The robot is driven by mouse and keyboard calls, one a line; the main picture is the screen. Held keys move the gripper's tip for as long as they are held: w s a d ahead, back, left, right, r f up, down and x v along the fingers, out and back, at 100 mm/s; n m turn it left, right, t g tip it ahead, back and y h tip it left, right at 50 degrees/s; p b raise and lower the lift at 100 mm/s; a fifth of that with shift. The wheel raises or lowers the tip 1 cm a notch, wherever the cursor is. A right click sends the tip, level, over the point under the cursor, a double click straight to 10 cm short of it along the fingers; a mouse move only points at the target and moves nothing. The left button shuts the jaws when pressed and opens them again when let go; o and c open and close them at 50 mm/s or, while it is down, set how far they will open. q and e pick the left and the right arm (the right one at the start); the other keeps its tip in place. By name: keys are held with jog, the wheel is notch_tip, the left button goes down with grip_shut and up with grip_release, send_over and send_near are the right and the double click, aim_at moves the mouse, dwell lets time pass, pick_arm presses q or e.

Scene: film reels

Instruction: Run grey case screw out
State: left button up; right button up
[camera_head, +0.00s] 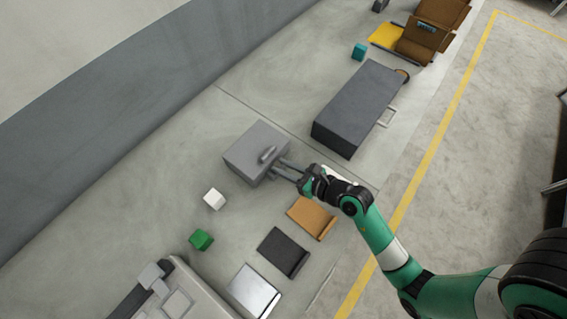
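The grey case (247,147) is a box left of centre in the head view, on the pale grey floor. A small grey raised part (267,154), which may be the screw or a handle, shows on its right side. My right gripper (276,168) is at the case's right side, just below and right of that part. Its two fingers are parted, with a gap between them and nothing seen in it. I cannot tell whether the fingertips touch the case. My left gripper is not in view.
A long dark grey box (358,108) stands up and right of the case. A white cube (214,199) and a green cube (201,240) lie below left. Orange (311,217), black (282,252) and silver (254,291) flat pieces line up below. A teal cube (359,51) is farther off.

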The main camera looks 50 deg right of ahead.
grip_shut()
jog(key=shift+d+f+n+y+p, duration=0.1)
jog(key=shift+d+n+y+p, duration=0.1)
jog(key=shift+n+y+p, duration=0.25)
jog(key=shift+d+n+y, duration=0.1)
jog(key=shift+n+y, duration=0.15)
jog(key=shift+y, duration=0.3)
jog(key=shift+d+n+g+y, duration=0.1)
jog(key=shift+n+g+y, duration=0.2)
jog(key=shift+n, duration=0.1)
jog(key=shift+n+y, duration=0.5)
jog(key=shift+y, duration=0.1)
jog(key=o, duration=0.8)
grip_release()
jog(key=shift+c, duration=0.2)
